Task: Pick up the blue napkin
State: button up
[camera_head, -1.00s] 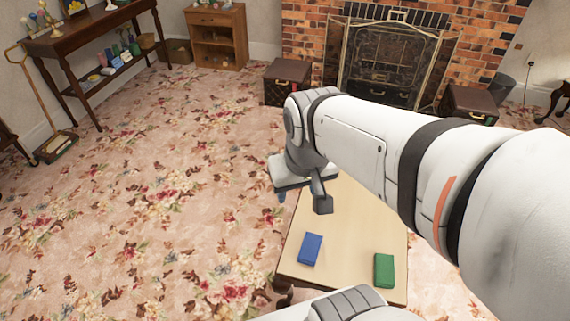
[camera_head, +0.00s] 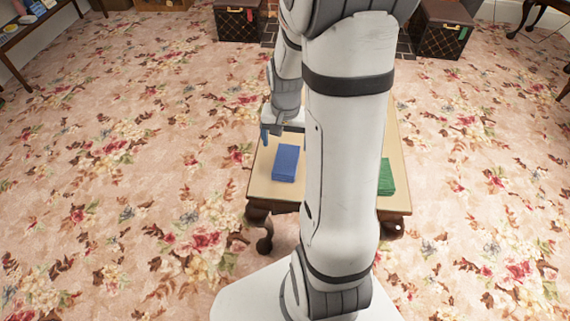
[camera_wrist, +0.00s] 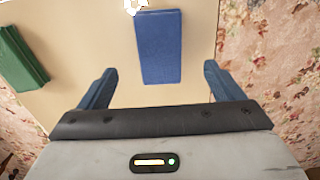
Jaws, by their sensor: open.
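The blue napkin (camera_head: 286,163) is a folded rectangular block lying flat on the small wooden table (camera_head: 262,188), on its left part in the head view. In the wrist view the blue napkin (camera_wrist: 159,47) lies just beyond and between my two fingers. My gripper (camera_wrist: 156,84) is open and empty, its fingers set wider than the napkin. In the head view my gripper (camera_head: 270,132) hangs at the table's left edge, beside the napkin's far left corner; one finger is partly hidden.
A green folded napkin (camera_head: 386,177) lies on the table's right side, partly hidden by my arm; it also shows in the wrist view (camera_wrist: 20,60). Brown patterned boxes (camera_head: 238,20) stand at the back. The floral carpet (camera_head: 130,150) around the table is clear.

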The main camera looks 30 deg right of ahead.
aim_at(286, 159)
jog(key=f, duration=0.2)
jog(key=shift+w+d+f+b, duration=0.1)
jog(key=shift+d+f+b, duration=0.2)
jog(key=shift+b, duration=0.05)
jog(key=f+b, duration=0.3)
jog(key=f, duration=0.4)
jog(key=shift+w+f+b, duration=0.1)
jog(key=shift+w+b, duration=0.1)
jog(key=shift+b, duration=0.15)
jog(key=c, duration=1.1)
